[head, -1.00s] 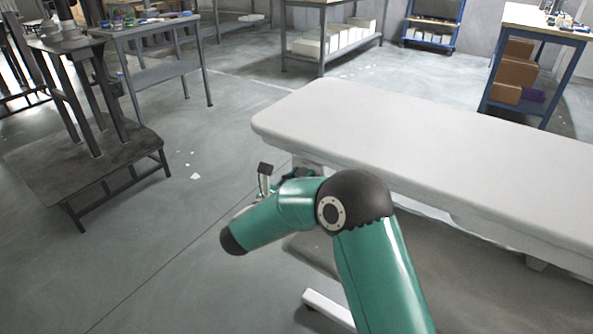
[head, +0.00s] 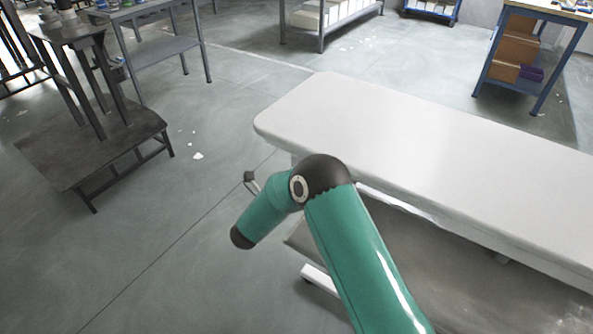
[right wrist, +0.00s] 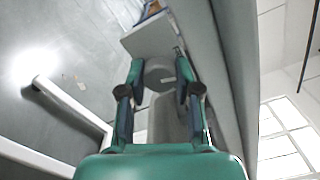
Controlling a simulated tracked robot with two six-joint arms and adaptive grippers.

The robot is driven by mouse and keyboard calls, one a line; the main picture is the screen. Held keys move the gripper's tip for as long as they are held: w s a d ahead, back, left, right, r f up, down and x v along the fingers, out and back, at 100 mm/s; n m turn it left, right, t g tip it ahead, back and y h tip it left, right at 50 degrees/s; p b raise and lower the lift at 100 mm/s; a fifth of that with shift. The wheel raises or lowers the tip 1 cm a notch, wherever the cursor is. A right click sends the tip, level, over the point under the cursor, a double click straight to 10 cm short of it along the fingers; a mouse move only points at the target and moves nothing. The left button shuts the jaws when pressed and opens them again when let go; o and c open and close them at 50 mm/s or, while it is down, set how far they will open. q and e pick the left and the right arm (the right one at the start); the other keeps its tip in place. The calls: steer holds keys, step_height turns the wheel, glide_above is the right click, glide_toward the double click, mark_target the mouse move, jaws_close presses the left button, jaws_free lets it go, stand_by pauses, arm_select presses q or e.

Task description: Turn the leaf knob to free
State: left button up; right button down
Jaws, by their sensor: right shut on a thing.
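A round grey knob (right wrist: 158,76) shows in the right wrist view, beside a flat grey plate (right wrist: 150,40). My right gripper (right wrist: 160,69) has its two green fingers on either side of the knob and is shut on it. In the head view my green right arm hides this gripper and the knob. A small dark block on a thin bent rod (head: 249,177) shows just left of my arm; I cannot tell what it belongs to. The knob's turn angle cannot be read. My left gripper is in neither view.
A long white padded table (head: 420,150) runs to the right, its rounded end near my arm. A white foot bar (head: 318,277) lies low beneath it. A dark stand (head: 100,150) is on the left.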

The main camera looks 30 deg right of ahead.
steer(key=shift+s+d+f+n+p, duration=0.1)
steer(key=shift+n+p, duration=0.25)
steer(key=shift+n, duration=0.3)
steer(key=shift+s+f+n+p, duration=0.1)
steer(key=shift+n+p, duration=0.2)
steer(key=shift+n, duration=0.35)
steer(key=c, duration=0.8)
jaws_free()
steer(key=shift+w, duration=0.1)
steer(key=shift+r, duration=0.15)
steer(key=shift+a, duration=0.2)
steer(key=v, duration=1.1)
steer(key=shift+a, duration=0.35)
